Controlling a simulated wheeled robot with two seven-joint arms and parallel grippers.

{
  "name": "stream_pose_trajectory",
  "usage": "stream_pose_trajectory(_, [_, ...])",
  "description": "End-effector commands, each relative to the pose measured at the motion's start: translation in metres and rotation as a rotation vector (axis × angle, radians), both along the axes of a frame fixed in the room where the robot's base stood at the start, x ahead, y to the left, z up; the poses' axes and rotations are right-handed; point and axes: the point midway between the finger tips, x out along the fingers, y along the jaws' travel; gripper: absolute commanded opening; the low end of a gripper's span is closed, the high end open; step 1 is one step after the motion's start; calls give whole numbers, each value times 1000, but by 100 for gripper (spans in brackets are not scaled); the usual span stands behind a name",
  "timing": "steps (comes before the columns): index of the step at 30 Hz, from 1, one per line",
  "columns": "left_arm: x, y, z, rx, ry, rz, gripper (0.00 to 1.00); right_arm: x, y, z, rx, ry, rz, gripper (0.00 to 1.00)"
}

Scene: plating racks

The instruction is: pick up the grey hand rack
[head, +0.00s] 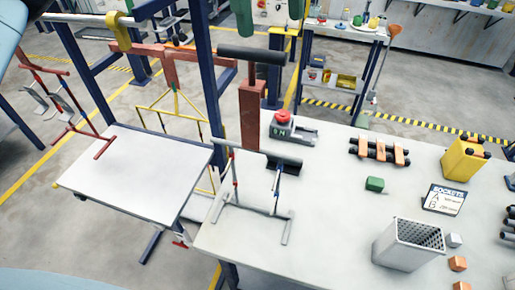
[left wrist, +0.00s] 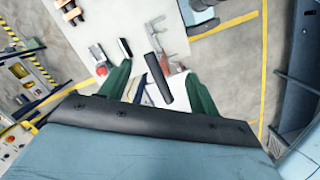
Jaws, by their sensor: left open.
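The grey hand rack (head: 286,226) stands upright on the right-hand white table, near its left edge. It has thin grey posts with small red and blue marks, long feet and a dark grip bar at its top right. A dark bar in the left wrist view (left wrist: 125,48) may be this grip, but I cannot tell for sure. My left gripper (head: 270,22) has green fingers at the top edge of the head view, apart from the rack and beyond it. The fingers are spread in the left wrist view (left wrist: 158,68). My right gripper is not in view.
A red post (head: 251,112) with a dark crossbar (head: 250,55) stands behind the rack. A red rack (head: 70,95) stands at the left table (head: 140,175), whose top looks mostly clear.

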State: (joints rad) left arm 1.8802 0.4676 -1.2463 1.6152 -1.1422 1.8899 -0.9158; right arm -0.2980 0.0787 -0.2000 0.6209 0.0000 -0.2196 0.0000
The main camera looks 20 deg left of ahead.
Motion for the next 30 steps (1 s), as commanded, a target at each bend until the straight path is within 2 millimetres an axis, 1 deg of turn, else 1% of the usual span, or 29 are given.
stream_pose_trajectory(1, [3, 13, 10, 52, -28, 12, 63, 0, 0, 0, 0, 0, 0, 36])
stream_pose_trajectory(3, [4, 25, 17, 104, -47, 20, 63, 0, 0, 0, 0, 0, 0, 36])
stream_pose_trajectory(5, [5, 30, 17, 130, -54, 24, 63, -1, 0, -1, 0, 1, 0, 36])
stream_pose_trajectory(6, [5, 32, 15, 138, -56, 26, 63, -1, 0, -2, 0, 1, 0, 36])
stream_pose_trajectory(8, [5, 33, 6, 143, -55, 25, 63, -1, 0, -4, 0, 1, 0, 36])
stream_pose_trajectory(12, [5, 33, -22, 142, -53, 23, 63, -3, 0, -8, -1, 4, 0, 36])
stream_pose_trajectory(16, [5, 32, -44, 140, -53, 24, 63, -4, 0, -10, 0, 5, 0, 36])
stream_pose_trajectory(19, [5, 32, -54, 139, -55, 25, 63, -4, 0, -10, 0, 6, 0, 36])
stream_pose_trajectory(25, [5, 32, -66, 140, -56, 27, 63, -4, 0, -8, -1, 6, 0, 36])
stream_pose_trajectory(30, [8, 30, -91, 140, -52, 25, 63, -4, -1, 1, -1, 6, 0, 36])
